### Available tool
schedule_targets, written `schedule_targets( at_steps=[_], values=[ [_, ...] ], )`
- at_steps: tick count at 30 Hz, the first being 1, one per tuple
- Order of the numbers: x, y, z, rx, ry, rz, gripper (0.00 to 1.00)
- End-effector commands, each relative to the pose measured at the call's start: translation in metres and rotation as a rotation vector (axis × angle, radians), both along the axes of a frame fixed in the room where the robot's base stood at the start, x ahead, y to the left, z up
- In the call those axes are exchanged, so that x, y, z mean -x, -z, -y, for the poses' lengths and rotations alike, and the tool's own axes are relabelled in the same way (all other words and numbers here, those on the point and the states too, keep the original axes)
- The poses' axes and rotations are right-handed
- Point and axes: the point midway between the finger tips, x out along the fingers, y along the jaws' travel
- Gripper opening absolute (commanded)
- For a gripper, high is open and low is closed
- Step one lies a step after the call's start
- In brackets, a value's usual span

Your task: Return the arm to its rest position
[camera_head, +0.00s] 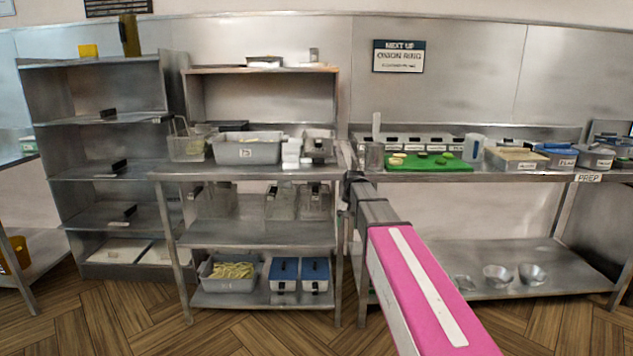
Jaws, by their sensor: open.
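My arm reaches in from the bottom right, a pink and grey link pointing away toward the gap between the two steel tables. My gripper (347,175) is small and dark at its far end, in front of the right end of the middle table (240,173). It is open, with nothing seen in it. Its fingers are hard to make out at this size.
The middle table holds a grey bin (247,150) and a wire basket (186,147). The prep table (520,174) at right holds a green board (432,163) and several containers. Wooden floor in front is clear.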

Motion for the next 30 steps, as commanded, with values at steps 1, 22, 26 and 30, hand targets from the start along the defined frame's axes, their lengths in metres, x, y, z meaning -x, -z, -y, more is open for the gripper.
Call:
schedule_targets(
  at_steps=[1,22,26,30],
  values=[
    [0.029,0.023,0.009,0.009,0.002,-0.006,0.56],
    [0.254,0.183,0.073,0.104,-0.035,-0.015,0.56],
    [0.259,0.186,0.074,0.107,-0.037,-0.013,0.56],
    [0.258,0.187,0.074,0.107,-0.037,-0.013,0.56]
  ],
)
